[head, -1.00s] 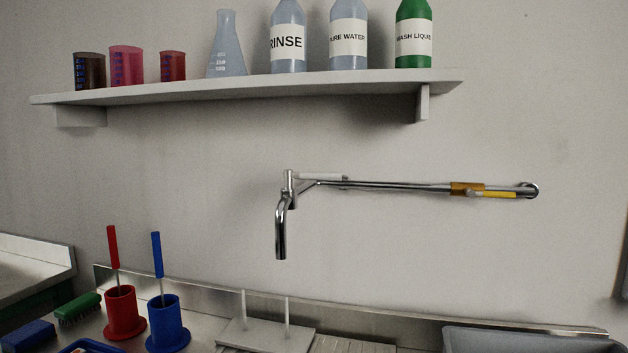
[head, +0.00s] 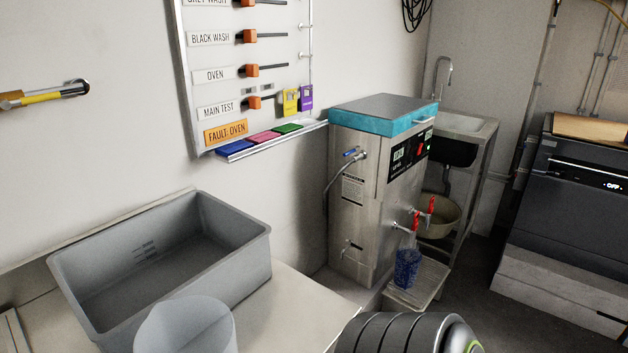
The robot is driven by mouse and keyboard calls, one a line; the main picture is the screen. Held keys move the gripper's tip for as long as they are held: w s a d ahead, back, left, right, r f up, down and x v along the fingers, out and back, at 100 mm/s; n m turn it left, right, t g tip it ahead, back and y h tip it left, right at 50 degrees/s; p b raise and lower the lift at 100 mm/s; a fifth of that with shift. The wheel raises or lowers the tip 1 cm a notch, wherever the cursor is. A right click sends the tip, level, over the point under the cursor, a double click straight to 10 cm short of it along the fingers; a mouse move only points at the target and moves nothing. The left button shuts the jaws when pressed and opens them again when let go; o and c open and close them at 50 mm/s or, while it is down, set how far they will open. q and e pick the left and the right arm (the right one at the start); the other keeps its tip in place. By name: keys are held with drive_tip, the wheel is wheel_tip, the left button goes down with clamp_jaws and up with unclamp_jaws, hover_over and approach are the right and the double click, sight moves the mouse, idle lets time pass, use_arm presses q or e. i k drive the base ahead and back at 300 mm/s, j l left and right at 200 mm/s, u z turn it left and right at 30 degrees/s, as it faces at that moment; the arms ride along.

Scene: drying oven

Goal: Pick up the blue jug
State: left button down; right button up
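A dark blue, mottled jug-like vessel (head: 407,268) stands upright on a low pale stand (head: 420,288) under the red-handled taps of a steel water boiler. It is small in view, and I cannot make out a handle on it. Neither of my grippers shows in the head view. Part of my own dark, ribbed arm comes in at the bottom edge, to the right of centre, without its fingers.
The steel boiler (head: 358,210) with a teal lid stands behind the vessel. A sink (head: 465,125) and dark machine (head: 570,190) are farther right. Some grey floor is clear.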

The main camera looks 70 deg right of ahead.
sight(408, 260)
drive_tip(key=z, duration=2.8)
